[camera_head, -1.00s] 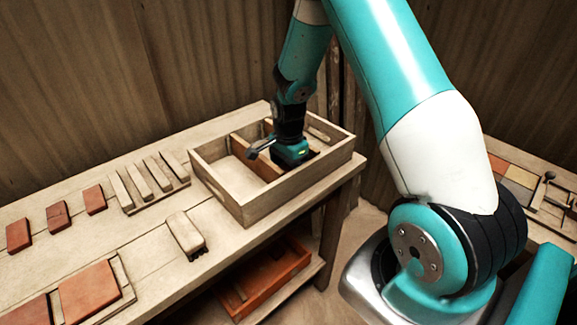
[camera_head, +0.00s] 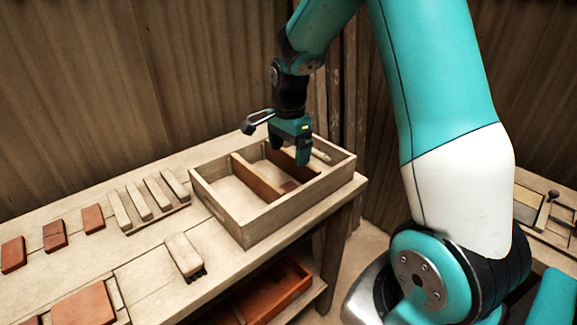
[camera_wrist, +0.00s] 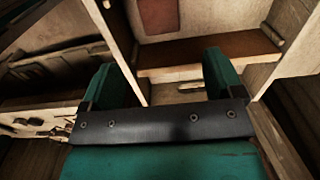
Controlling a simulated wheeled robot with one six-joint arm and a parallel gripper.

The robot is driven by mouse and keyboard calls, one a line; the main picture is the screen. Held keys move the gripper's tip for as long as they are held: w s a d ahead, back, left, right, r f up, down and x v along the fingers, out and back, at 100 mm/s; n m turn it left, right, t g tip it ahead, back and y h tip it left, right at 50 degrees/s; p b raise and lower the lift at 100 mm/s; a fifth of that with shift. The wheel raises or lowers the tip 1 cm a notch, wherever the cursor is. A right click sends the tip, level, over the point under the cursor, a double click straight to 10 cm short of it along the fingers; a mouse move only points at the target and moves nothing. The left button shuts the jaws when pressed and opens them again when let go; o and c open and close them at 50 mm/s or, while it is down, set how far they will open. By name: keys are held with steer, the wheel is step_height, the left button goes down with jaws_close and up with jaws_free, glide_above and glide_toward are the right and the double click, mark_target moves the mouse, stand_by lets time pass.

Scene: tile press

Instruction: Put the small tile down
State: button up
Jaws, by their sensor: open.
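A small reddish tile (camera_head: 288,186) lies in the middle compartment of the wooden crate (camera_head: 297,211), near its front wall and partly hidden by it. In the wrist view a red-brown tile (camera_wrist: 158,15) lies flat on a pale floor, cut by the top edge. My gripper (camera_head: 290,155) is open and empty above the crate, apart from the tile. Its two fingers (camera_wrist: 160,75) stand apart in the wrist view with nothing between them.
Two brown dividers (camera_head: 255,176) split the crate. Left of it on the bench are a brush (camera_head: 184,253), a rack of pale bars (camera_head: 150,198), several small red tiles (camera_head: 55,235) and a larger tile (camera_head: 84,303). An orange tray (camera_head: 275,294) sits below.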

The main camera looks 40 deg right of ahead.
steer(key=s+a+r+n+y, duration=0.1)
steer(key=s+a+r+n, duration=0.15)
steer(key=a+n, duration=0.2)
steer(key=s+a+r+n, duration=0.2)
steer(key=a+r+n, duration=0.1)
steer(key=a, duration=0.3)
steer(key=s+a+r+n+y, duration=0.1)
steer(key=s+a+r+n, duration=0.2)
steer(key=s+a+n, duration=0.4)
steer(key=s+a+r+n+y, duration=0.2)
steer(key=s+a+r+n, duration=0.1)
steer(key=s+a+n, duration=0.4)
steer(key=s+n, duration=0.3)
steer(key=s, duration=0.1)
steer(key=shift+s, duration=0.2)
steer(key=shift+c, duration=0.2)
